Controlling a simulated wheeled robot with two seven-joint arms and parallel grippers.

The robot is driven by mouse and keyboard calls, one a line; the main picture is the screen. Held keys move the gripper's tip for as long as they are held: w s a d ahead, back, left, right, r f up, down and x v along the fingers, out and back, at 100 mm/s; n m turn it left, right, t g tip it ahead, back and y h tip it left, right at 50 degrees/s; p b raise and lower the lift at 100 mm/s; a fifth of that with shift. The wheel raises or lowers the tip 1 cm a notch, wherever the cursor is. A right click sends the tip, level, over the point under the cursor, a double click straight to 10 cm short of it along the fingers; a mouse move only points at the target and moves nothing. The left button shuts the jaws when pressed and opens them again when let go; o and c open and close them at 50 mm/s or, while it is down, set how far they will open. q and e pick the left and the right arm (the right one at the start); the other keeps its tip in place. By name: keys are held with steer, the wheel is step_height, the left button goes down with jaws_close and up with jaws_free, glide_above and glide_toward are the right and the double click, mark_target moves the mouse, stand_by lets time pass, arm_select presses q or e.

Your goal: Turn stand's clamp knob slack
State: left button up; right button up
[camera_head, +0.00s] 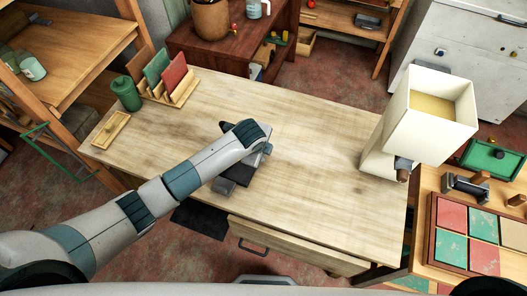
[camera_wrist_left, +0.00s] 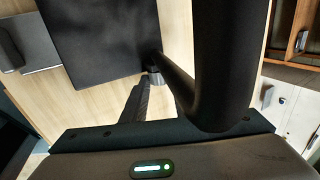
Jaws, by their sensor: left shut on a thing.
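My left gripper (camera_wrist_left: 155,98) is low over the middle of the wooden table (camera_head: 310,150), its wrist hiding most of the stand in the head view. In the left wrist view the stand (camera_wrist_left: 100,35) shows as a black flat plate, with a thick black bent bar in front of it. A small grey knob-like part (camera_wrist_left: 153,78) lies by the fingertips, and the gripper is shut on it. The bar hides part of the jaws. In the head view a dark piece of the stand (camera_head: 238,174) shows under my wrist. My right gripper is not in view.
A green canister (camera_head: 126,93), a rack of coloured boards (camera_head: 172,92) and a small wooden tray (camera_head: 111,131) stand at the table's left end. A tall cream box-shaped thing (camera_head: 425,120) stands at the right end. The tabletop between is mostly clear.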

arm_select(q)
steer(key=o, duration=1.1)
steer(key=shift+c, duration=0.2)
steer(key=b+v, duration=0.4)
steer(key=v, duration=1.3)
steer(key=shift+s+r, duration=0.15)
steer(key=shift+r, duration=0.05)
steer(key=shift+a, duration=0.1)
